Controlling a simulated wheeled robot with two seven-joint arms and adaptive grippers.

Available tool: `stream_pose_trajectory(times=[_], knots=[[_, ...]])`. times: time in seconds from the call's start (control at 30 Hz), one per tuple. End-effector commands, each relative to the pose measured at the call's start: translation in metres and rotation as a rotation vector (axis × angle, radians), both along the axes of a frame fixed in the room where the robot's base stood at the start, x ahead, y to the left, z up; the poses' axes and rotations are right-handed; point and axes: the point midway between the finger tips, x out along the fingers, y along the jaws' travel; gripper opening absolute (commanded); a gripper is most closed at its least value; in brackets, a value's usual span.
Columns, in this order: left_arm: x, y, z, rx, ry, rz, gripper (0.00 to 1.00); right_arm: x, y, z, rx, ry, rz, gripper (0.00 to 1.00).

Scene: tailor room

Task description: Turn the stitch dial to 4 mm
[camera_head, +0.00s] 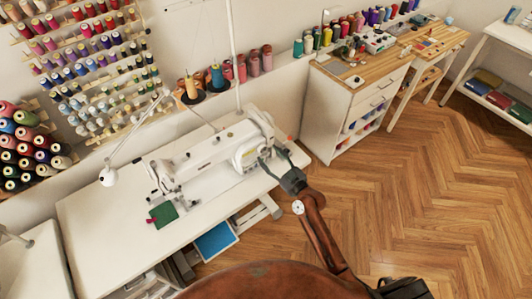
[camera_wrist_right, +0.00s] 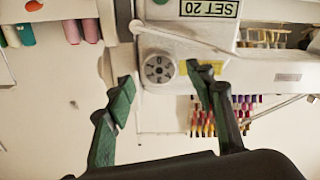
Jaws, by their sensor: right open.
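The white sewing machine (camera_head: 215,155) stands on its table, with its head at the left and its dial end at the right. In the right wrist view, the round grey stitch dial (camera_wrist_right: 158,69) faces the camera. It bears small marks that I cannot read surely. My right gripper (camera_head: 273,158) is at the machine's right end. Its two green-padded fingers are open and spread, one on each side of the dial in the right wrist view (camera_wrist_right: 160,78). The picture shows no clear contact with the dial. My left gripper is not in view.
A green cloth piece (camera_head: 163,214) lies on the white sewing table (camera_head: 100,228). A lamp (camera_head: 108,177) and thread cones (camera_head: 191,88) stand behind. A wooden-topped cabinet (camera_head: 340,105) is at the right.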

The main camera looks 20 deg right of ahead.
Motion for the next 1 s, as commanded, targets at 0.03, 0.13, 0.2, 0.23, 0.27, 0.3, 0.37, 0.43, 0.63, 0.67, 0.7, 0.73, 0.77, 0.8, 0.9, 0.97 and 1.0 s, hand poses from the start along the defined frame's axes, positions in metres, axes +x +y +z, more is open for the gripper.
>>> stream_pose_trajectory(times=[0.03, 0.13, 0.2, 0.23, 0.27, 0.3, 0.37, 0.43, 0.63, 0.67, 0.7, 0.73, 0.77, 0.8, 0.9, 0.97, 1.0], knots=[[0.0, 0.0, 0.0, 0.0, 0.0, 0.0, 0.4, 0.007, 0.002, 0.0, 0.002, 0.0, -0.002, 0.5], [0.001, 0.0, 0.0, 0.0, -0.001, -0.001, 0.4, 0.017, 0.005, 0.0, 0.002, 0.001, -0.001, 0.5], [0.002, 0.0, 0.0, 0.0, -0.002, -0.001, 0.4, 0.02, 0.007, 0.0, 0.002, 0.002, 0.0, 0.5], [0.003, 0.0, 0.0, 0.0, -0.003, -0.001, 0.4, 0.022, 0.007, 0.0, 0.002, 0.002, 0.0, 0.5], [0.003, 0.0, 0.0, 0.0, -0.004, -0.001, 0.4, 0.022, 0.008, -0.001, 0.002, 0.002, 0.0, 0.5], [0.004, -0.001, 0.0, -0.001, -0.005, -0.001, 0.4, 0.023, 0.008, -0.001, 0.0, 0.002, -0.001, 0.5], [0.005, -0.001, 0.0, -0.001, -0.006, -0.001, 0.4, 0.023, 0.008, -0.001, 0.0, 0.002, -0.001, 0.5], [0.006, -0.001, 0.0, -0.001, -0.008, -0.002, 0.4, 0.023, 0.008, -0.001, 0.0, 0.002, -0.001, 0.5], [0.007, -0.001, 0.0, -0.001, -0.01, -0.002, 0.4, 0.023, 0.008, -0.001, 0.0, 0.002, -0.001, 0.42], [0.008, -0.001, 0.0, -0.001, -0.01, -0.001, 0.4, 0.023, 0.008, -0.001, 0.0, 0.002, -0.001, 0.4], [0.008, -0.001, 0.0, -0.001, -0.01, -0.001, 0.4, 0.023, 0.008, -0.001, 0.0, 0.002, -0.001, 0.37], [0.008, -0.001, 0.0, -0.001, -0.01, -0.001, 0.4, 0.023, 0.008, -0.001, 0.0, 0.002, -0.001, 0.35], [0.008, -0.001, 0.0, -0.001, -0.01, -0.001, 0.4, 0.023, 0.008, -0.001, 0.0, 0.002, -0.001, 0.33], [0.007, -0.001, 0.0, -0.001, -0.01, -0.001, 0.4, 0.023, 0.008, -0.001, 0.0, 0.002, -0.001, 0.3], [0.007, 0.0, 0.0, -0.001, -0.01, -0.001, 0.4, 0.023, 0.008, -0.001, 0.0, 0.002, -0.001, 0.23], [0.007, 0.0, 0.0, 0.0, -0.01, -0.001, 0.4, 0.023, 0.008, -0.001, 0.0, 0.002, -0.001, 0.19], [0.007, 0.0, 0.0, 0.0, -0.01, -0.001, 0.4, 0.023, 0.008, -0.001, 0.0, 0.002, -0.001, 0.17]])
